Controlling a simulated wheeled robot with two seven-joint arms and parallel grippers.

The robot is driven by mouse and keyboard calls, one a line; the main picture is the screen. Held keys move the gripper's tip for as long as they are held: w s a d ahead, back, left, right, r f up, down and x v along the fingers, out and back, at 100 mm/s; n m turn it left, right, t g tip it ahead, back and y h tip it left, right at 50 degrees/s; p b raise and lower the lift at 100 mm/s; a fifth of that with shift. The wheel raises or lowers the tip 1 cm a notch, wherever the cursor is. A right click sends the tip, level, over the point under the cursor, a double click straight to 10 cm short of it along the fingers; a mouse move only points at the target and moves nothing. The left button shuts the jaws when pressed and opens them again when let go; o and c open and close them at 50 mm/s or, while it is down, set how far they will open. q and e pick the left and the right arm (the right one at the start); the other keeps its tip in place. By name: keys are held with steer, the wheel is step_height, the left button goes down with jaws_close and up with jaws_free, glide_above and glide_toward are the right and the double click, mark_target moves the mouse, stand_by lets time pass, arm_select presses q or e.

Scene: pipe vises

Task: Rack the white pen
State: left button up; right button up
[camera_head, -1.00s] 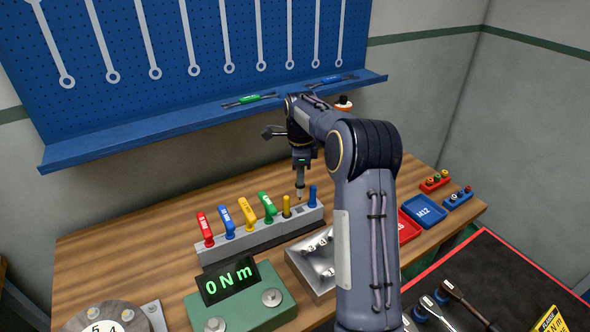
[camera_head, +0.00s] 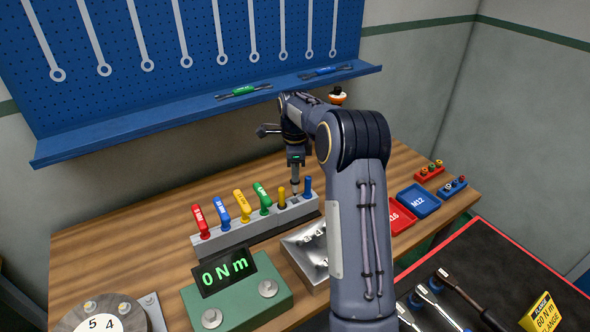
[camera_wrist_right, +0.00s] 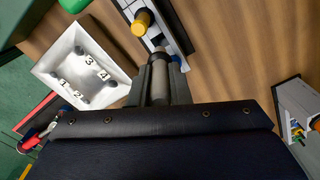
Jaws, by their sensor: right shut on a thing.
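The grey rack (camera_head: 255,232) stands on the wooden bench. It holds red, blue, yellow and green handled tools in a row, then a yellow pen (camera_head: 282,198) and a blue pen (camera_head: 308,186) at its right end. My right gripper (camera_head: 295,178) points down over the gap between these two pens. It is shut on a pale grey-white pen, whose lower end shows at the rack's top; I cannot tell whether it has entered the slot. In the right wrist view the pen (camera_wrist_right: 159,82) sits between the fingers, near the yellow pen (camera_wrist_right: 141,22). My left gripper is out of view.
A metal tray with numbered pockets (camera_wrist_right: 75,65) lies in front of the rack, partly behind my right arm. A green torque display (camera_head: 235,290) reads 0 N m. Red (camera_head: 396,217) and blue (camera_head: 419,202) trays lie to the right. A blue shelf (camera_head: 190,113) runs behind.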

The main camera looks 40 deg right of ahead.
mark_target(295, 191)
steer(key=shift+f, duration=0.15)
steer(key=shift+f, duration=0.45)
steer(key=shift+f+b, duration=2.2)
steer(key=shift+f, duration=1.2)
stand_by(2.0)
steer(key=shift+f, duration=0.2)
stand_by(1.2)
steer(key=o, duration=0.8)
steer(key=shift+o, duration=0.4)
steer(key=shift+r, duration=0.1)
steer(key=shift+r, duration=0.1)
